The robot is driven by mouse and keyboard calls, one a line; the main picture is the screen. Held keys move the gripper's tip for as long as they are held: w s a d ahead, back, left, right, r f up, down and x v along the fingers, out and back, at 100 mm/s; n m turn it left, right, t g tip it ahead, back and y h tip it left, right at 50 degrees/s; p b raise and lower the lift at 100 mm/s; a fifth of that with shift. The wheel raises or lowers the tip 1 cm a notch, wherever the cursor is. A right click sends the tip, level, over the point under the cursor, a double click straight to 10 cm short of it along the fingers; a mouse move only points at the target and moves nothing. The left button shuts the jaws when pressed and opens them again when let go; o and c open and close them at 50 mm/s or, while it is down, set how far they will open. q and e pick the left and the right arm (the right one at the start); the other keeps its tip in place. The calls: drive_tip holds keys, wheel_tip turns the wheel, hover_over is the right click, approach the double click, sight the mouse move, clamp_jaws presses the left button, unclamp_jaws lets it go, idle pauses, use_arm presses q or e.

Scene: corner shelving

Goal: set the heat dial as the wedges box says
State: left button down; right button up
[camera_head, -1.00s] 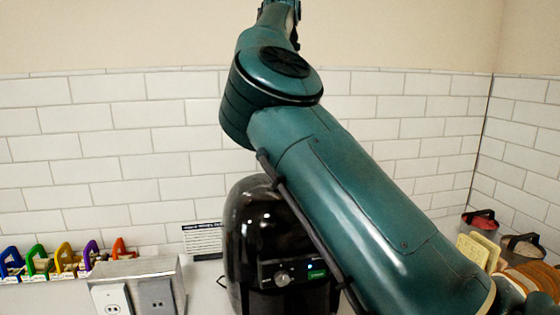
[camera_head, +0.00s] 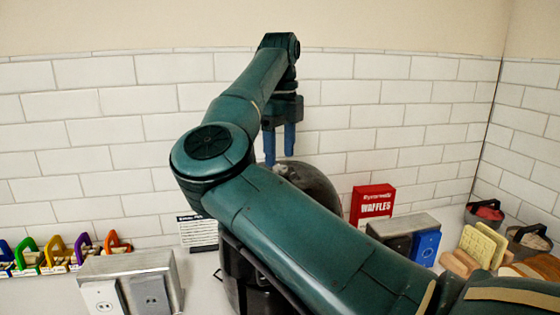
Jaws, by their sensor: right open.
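A black rounded appliance (camera_head: 312,184) stands on the counter against the tiled wall. My right arm crosses in front of it and hides its front, so the heat dial is out of sight. My right gripper (camera_head: 280,158) has two blue fingers pointing down, apart and empty. In the picture it shows just above the appliance's top; I cannot tell the depth between them. No wedges box shows. A red box (camera_head: 373,205) right of the appliance reads "WAFFLES". My left gripper is not in view.
A white printed card (camera_head: 198,233) stands left of the appliance. A metal outlet box (camera_head: 128,279) is at front left, with several coloured clips (camera_head: 62,254) behind it. A second metal box with a blue plate (camera_head: 426,247) and bread slices (camera_head: 483,246) are at right.

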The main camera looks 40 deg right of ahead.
drive_tip(key=shift+f, duration=1.3)
drive_tip(key=shift+c, duration=0.2)
drive_tip(key=c, duration=0.9)
drive_tip(key=shift+c, duration=0.2)
